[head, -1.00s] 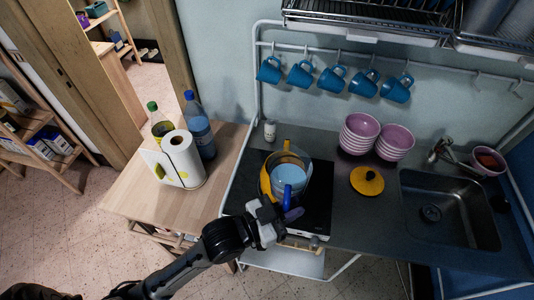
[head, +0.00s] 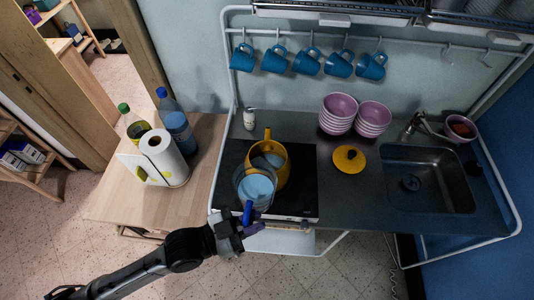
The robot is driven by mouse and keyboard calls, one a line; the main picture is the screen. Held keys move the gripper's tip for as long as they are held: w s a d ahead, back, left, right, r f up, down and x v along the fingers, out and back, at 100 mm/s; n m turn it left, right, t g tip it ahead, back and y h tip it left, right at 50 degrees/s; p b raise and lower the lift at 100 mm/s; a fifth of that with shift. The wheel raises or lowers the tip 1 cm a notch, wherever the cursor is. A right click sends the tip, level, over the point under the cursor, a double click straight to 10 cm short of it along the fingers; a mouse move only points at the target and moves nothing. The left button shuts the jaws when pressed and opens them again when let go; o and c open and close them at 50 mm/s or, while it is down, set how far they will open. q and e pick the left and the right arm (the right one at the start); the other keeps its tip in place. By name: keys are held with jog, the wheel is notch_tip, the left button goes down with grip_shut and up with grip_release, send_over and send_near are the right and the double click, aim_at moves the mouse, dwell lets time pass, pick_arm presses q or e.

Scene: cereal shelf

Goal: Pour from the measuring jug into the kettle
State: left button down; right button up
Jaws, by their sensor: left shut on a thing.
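The yellow kettle (head: 284,172) stands on the black hob with its top open and its handle up at the back. A pale bluish patch shows inside it. The clear measuring jug (head: 242,183) holds light blue liquid and has a blue handle toward me. It overlaps the kettle's front left side in the head view; I cannot tell whether they touch. The jug looks close to upright. My left gripper (head: 245,220) is shut on the jug's handle at the hob's front edge. My right gripper is not in view.
The kettle's yellow lid (head: 349,159) lies right of the hob (head: 303,195). Purple bowls (head: 340,110) stand behind it, left of the sink (head: 430,180). Blue mugs (head: 308,62) hang above. A paper towel roll (head: 163,155) and bottles (head: 175,125) stand on the wooden table.

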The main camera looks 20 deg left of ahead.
aim_at(256, 204)
pick_arm(q)
jog(key=w+r+n+p, duration=0.1)
jog(key=p, duration=0.1)
jog(key=w+r+n+g+p, duration=0.1)
jog(key=r+p, duration=0.1)
jog(key=p, duration=0.1)
jog(key=r+y+p, duration=0.1)
jog(key=p, duration=0.2)
jog(key=shift+w+a+r+n+g, duration=0.25)
jog(key=shift+w+n+g, duration=0.05)
jog(key=shift+w+n, duration=0.1)
jog(key=shift+w+a+r+n+g+y+p, duration=0.1)
jog(key=shift+w+r+n+g+y+p, duration=0.1)
jog(key=shift+w+n+g+p, duration=0.25)
jog(key=shift+w+a+r+n+g+y+p, duration=0.15)
jog(key=shift+w+n+p, duration=0.1)
jog(key=shift+w+p, duration=0.3)
jog(key=shift+w+n+g+p, duration=0.3)
jog(key=shift+w+g+p, duration=0.1)
jog(key=shift+w+p, duration=0.1)
jog(key=shift+a, duration=0.1)
jog(key=shift+w+r, duration=0.1)
jog(key=shift+w, duration=0.2)
